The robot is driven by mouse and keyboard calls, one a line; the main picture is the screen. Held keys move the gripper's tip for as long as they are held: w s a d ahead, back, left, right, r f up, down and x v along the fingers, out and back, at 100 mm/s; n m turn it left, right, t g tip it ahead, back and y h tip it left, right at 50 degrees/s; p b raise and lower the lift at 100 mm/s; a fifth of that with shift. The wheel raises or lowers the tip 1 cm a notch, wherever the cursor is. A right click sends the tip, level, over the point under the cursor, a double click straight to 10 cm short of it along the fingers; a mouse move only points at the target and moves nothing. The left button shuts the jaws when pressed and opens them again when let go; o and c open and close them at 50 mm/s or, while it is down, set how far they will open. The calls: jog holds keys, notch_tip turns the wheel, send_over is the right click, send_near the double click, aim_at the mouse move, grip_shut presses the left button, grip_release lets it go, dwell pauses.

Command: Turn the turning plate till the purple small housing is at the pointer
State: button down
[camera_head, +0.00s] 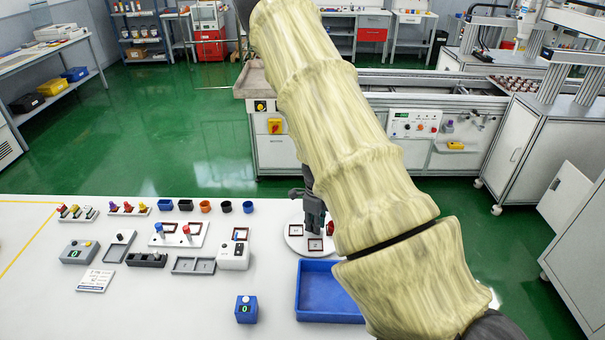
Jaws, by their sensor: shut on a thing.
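The turning plate (291,243) is a round white disc on the white table, behind the blue tray. I cannot make out the purple small housing; my arm covers the plate's right side.
The blue tray (313,318) stands in front of the plate. A blue box with a green display (246,309) is left of it. Several small cups, fixtures and a grey device (80,252) stand further left. The table's front left is clear. A conveyor stands behind.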

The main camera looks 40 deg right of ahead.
jog(key=shift+w+d+r, duration=0.2)
dwell(0.5)
jog(key=c, duration=1.5)
grip_release()
jog(key=shift+s+f, duration=0.1)
jog(key=shift+s, duration=0.05)
jog(key=shift+a, duration=0.1)
notch_tip(320, 180, up, 12)
jog(key=shift+r, duration=0.1)
